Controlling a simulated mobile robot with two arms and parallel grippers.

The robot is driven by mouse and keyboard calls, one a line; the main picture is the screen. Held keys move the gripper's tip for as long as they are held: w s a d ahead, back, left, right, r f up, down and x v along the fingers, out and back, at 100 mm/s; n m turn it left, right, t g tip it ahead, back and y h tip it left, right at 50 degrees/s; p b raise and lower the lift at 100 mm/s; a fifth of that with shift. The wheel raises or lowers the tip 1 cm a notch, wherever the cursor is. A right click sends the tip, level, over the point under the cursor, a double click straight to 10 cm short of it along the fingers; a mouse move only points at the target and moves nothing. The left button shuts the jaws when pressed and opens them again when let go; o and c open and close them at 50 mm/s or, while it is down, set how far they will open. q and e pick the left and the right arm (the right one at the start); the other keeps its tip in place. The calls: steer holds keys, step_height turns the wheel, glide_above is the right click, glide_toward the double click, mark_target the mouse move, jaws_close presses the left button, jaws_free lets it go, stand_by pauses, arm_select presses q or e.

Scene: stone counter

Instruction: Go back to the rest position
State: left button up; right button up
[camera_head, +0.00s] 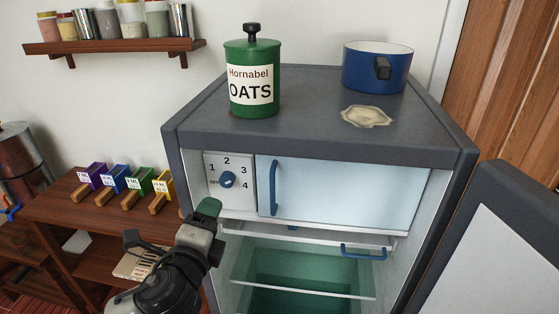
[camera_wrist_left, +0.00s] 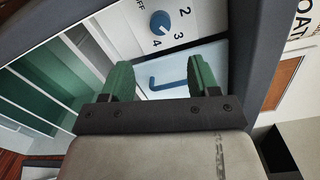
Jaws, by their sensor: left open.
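My left gripper (camera_head: 208,211) is in front of the fridge's left side, below the control dial (camera_head: 227,180). In the left wrist view its two green fingers (camera_wrist_left: 158,80) are apart with nothing between them. Behind them show the blue dial (camera_wrist_left: 160,22) and the blue handle (camera_wrist_left: 168,84) of the freezer door. The fridge (camera_head: 330,135) is grey with a light blue freezer door (camera_head: 345,192), which looks shut. Its main door (camera_head: 500,240) stands open to the right. My right gripper is not seen.
A green oats canister (camera_head: 252,80), a blue pot (camera_head: 377,68) and a pale spill (camera_head: 367,116) are on the fridge top. A wooden table (camera_head: 60,210) with several coloured scoops is at the left. A shelf (camera_head: 115,46) with jars hangs above.

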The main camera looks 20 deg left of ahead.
arm_select(q)
steer(key=s+d+f+n+g+h, duration=0.1)
steer(key=s+f+n+g, duration=0.35)
steer(key=f, duration=0.25)
steer(key=s+d+f+n+g, duration=0.2)
steer(key=s+f+n+g, duration=0.15)
steer(key=f+n, duration=0.35)
steer(key=s+d+f+n+g+h, duration=0.3)
steer(key=s+d+f+n+g, duration=0.25)
steer(key=s+f, duration=0.3)
step_height(320, 180, down, 34)
steer(key=s+m+g+b, duration=0.1)
steer(key=s+b, duration=0.1)
steer(key=b, duration=0.6)
steer(key=s+a+f+b, duration=0.1)
steer(key=s+f+b, duration=0.1)
steer(key=s+f, duration=0.5)
steer(key=s+a+f+g+b, duration=0.1)
steer(key=s+f+b, duration=0.2)
steer(key=s+f, duration=0.5)
step_height(320, 180, down, 6)
steer(key=shift+a+f, duration=0.1)
steer(key=shift+a, duration=0.1)
steer(key=shift+s+g, duration=0.25)
steer(key=shift+c, duration=0.2)
